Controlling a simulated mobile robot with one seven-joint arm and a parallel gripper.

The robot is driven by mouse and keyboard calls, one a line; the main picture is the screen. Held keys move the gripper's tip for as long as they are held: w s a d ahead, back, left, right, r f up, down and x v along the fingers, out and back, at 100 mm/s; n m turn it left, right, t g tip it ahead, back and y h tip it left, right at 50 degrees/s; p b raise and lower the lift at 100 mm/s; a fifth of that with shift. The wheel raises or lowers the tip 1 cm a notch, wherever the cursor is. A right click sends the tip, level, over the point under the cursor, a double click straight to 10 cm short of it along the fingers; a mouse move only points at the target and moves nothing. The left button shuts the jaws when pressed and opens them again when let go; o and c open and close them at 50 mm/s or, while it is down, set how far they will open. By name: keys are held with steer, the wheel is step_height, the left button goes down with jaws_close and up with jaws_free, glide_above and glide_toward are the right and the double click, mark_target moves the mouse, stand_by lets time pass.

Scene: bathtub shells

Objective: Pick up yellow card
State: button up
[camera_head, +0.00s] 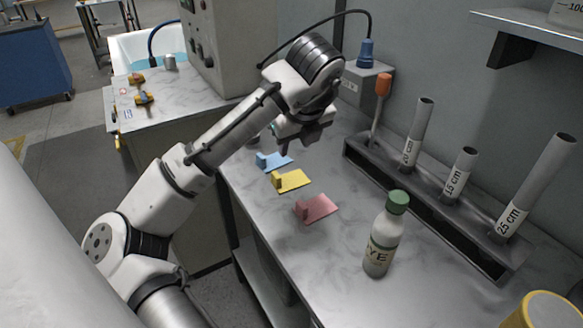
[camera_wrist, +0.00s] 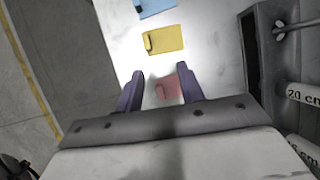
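The yellow card (camera_head: 292,181) lies flat on the marbled counter, with a small raised yellow block at its left end. It lies between a blue card (camera_head: 275,161) and a red card (camera_head: 319,208). In the wrist view the yellow card (camera_wrist: 163,40) is ahead of the fingertips, and the red card (camera_wrist: 168,88) shows between the fingers. My gripper (camera_wrist: 162,80) is open and empty, its two purple fingers apart above the counter. In the head view my gripper (camera_head: 303,147) hangs above the counter, near the blue card; its fingertips are hard to make out there.
A rack (camera_head: 430,205) with labelled grey tubes and an orange-handled tool runs along the wall. A green-capped bottle (camera_head: 383,235) stands right of the red card. A control box (camera_head: 228,45) stands at the back. The counter's front edge lies left of the cards.

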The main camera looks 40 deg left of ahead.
mark_target(278, 177)
steer(key=shift+g, duration=0.5)
steer(key=x, duration=0.3)
steer(key=s+x, duration=0.1)
steer(key=x, duration=0.4)
steer(key=shift+s+a+f, duration=0.2)
steer(key=shift+a+f, duration=0.15)
steer(key=shift+a, duration=0.05)
steer(key=shift+p+x, duration=0.65)
steer(key=shift+x, duration=2.25)
steer(key=shift+w+a+r, duration=0.15)
steer(key=shift+a, duration=0.05)
steer(key=shift+c, duration=0.5)
jaws_close()
